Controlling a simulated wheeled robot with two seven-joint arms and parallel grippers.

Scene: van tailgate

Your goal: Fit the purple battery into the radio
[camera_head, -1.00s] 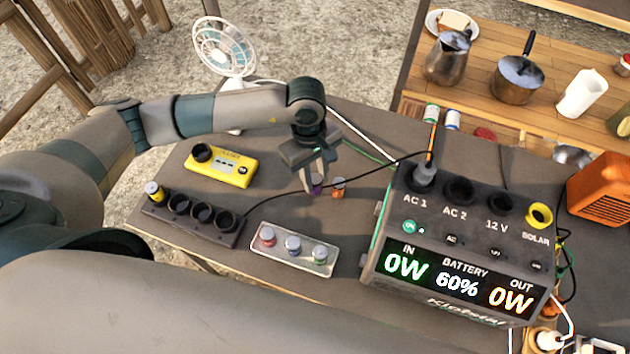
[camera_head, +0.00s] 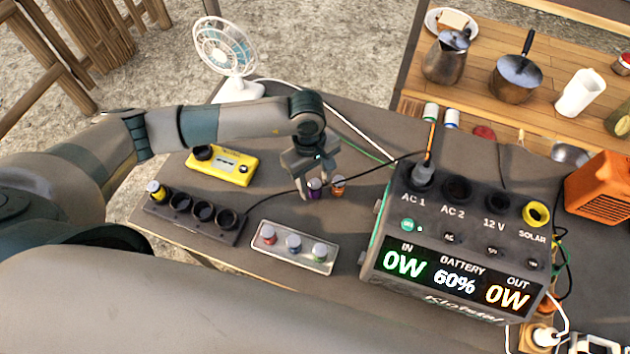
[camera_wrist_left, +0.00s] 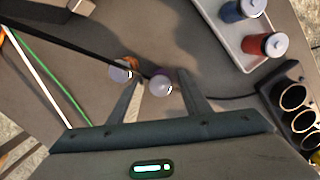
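The purple battery (camera_head: 314,192) stands upright on the dark table with a grey cap. My left gripper (camera_head: 315,194) is open right at it. In the left wrist view the purple battery (camera_wrist_left: 161,79) is between the tips of the two spread fingers (camera_wrist_left: 160,84), with a gap to the right finger; contact with the left finger is unclear. An orange-brown battery (camera_head: 337,187) stands close beside it, outside the fingers. The yellow radio (camera_head: 233,168) lies at the back left, with a round black socket (camera_head: 203,153) at its left end. My right gripper is not in view.
A tray (camera_head: 262,247) holds red, blue and green batteries in front. A dark socket strip (camera_head: 190,222) with a yellow battery stands at left. The power station (camera_head: 455,235) stands at right; its black cable runs across the table near the gripper. A fan (camera_head: 225,50) stands behind.

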